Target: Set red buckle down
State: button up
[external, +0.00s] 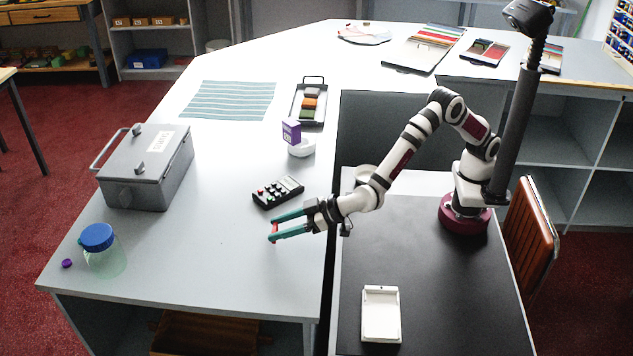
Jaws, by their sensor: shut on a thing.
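My gripper (273,231) has two teal fingers and reaches left over the pale counter (215,265). It is shut on a small red thing, the red buckle (275,228), at the fingertips. The fingers partly hide the buckle. It is low over the counter, in front of the calculator; I cannot tell if it touches the surface.
A grey lidded box (148,170) and a blue-capped jar (102,250) stand at the left. A purple box on a white dish (301,148) and a tray of blocks (293,108) are farther back. The counter's front middle is clear.

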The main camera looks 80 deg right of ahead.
jog(key=shift+f, duration=0.7)
jog(key=shift+f, duration=0.15)
jog(key=o, duration=1.3)
